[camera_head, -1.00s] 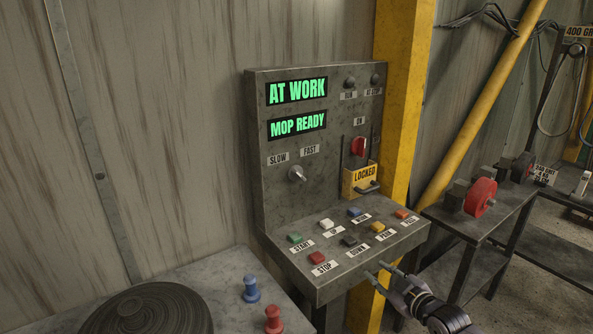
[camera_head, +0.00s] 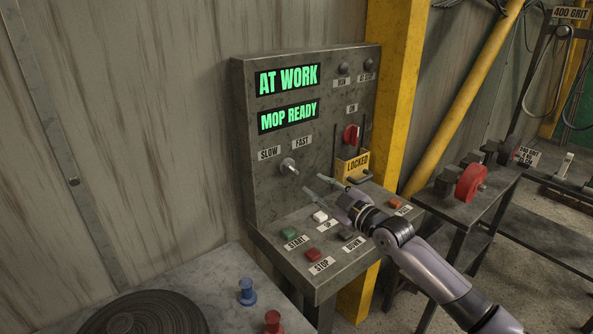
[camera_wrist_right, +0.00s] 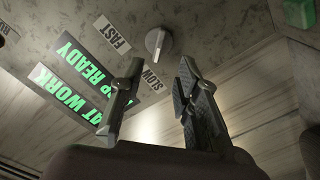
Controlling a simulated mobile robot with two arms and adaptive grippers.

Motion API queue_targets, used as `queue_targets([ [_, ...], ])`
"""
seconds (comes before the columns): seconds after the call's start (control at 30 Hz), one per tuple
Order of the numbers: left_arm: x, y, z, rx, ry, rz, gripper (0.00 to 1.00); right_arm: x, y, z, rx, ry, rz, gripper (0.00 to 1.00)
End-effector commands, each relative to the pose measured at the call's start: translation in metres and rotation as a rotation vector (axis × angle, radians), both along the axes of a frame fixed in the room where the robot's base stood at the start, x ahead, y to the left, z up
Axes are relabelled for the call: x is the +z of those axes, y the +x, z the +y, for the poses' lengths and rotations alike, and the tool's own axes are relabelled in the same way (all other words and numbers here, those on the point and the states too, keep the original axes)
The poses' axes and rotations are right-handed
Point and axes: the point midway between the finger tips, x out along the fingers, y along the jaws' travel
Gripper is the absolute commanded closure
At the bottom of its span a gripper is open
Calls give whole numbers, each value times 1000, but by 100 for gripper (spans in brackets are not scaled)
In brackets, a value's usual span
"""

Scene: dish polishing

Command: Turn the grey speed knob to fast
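The grey speed knob (camera_head: 289,166) sits on the upright panel under the SLOW label (camera_head: 269,153) and the FAST label (camera_head: 302,143). In the right wrist view the knob (camera_wrist_right: 158,42) is ahead of the fingers, near the FAST (camera_wrist_right: 118,36) and SLOW (camera_wrist_right: 152,79) labels. My right gripper (camera_head: 315,186) is in front of the panel, below and right of the knob. Its fingers are apart and nothing shows between them; they do not appear to touch the knob. My left gripper is not in view.
A yellow LOCKED box (camera_head: 352,166) and red switch (camera_head: 351,135) are right of the knob. Blue (camera_head: 247,291) and red (camera_head: 273,321) pegs stand in front.

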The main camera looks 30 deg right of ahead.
Motion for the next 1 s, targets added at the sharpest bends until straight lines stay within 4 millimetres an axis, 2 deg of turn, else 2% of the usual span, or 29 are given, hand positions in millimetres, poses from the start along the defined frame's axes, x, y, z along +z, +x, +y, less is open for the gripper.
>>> queue_targets([
  [0.2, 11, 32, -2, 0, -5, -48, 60, 4, 41, 3, 0, 1, -3, 70],
  [0.5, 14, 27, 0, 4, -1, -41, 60, 1, 83, 7, 0, 0, -1, 70],
  [0.7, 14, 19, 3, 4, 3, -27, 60, 0, 93, 8, 0, -1, 0, 70],
  [1.0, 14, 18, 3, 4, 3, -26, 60, 0, 94, 8, 0, -1, 0, 72],
])
